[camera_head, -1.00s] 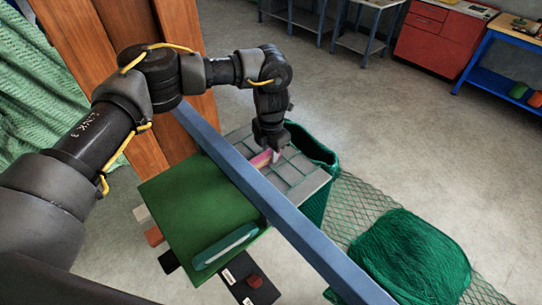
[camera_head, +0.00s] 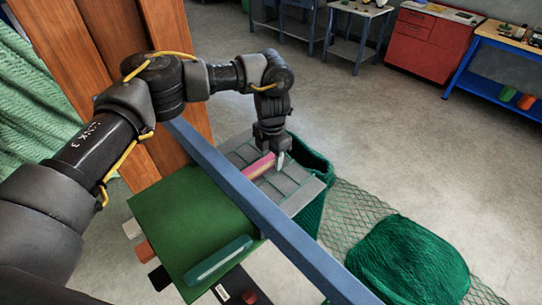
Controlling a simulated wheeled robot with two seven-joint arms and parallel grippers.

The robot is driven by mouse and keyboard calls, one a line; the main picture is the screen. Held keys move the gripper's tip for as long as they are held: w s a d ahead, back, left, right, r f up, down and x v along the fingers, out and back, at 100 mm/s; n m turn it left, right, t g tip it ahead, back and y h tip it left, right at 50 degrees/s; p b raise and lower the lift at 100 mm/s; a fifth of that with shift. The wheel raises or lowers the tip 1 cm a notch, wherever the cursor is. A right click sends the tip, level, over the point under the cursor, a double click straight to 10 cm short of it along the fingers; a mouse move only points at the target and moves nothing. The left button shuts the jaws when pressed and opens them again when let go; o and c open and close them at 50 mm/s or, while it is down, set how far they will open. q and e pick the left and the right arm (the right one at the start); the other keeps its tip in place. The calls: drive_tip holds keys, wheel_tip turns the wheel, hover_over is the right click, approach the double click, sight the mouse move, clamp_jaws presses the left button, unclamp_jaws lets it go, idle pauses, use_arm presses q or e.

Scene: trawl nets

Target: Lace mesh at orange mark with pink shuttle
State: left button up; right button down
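The pink shuttle (camera_head: 258,166) lies on the grey sectioned tray (camera_head: 293,199) on top of the stand, beyond the blue bar. My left gripper (camera_head: 273,157) points down at the shuttle's far end. Its fingers look apart, with the shuttle's end close to or between them; I cannot tell whether they touch it. A teal shuttle (camera_head: 219,261) lies on the green board (camera_head: 188,217). Green mesh (camera_head: 352,217) spreads on the floor at right. I cannot make out an orange mark on the mesh. My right gripper is not in view.
A blue bar (camera_head: 251,200) crosses diagonally between the green board and the tray. A heap of green net (camera_head: 411,264) lies at lower right. Wooden planks (camera_head: 115,70) stand behind my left arm. A red cabinet (camera_head: 431,44) and benches stand far back; the floor between is clear.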

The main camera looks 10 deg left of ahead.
use_arm(q)
drive_tip(key=shift+a, duration=0.1)
drive_tip(key=shift+r, duration=0.35)
wheel_tip(320, 180, up, 9)
drive_tip(key=b, duration=0.3)
drive_tip(key=shift+r, duration=0.55)
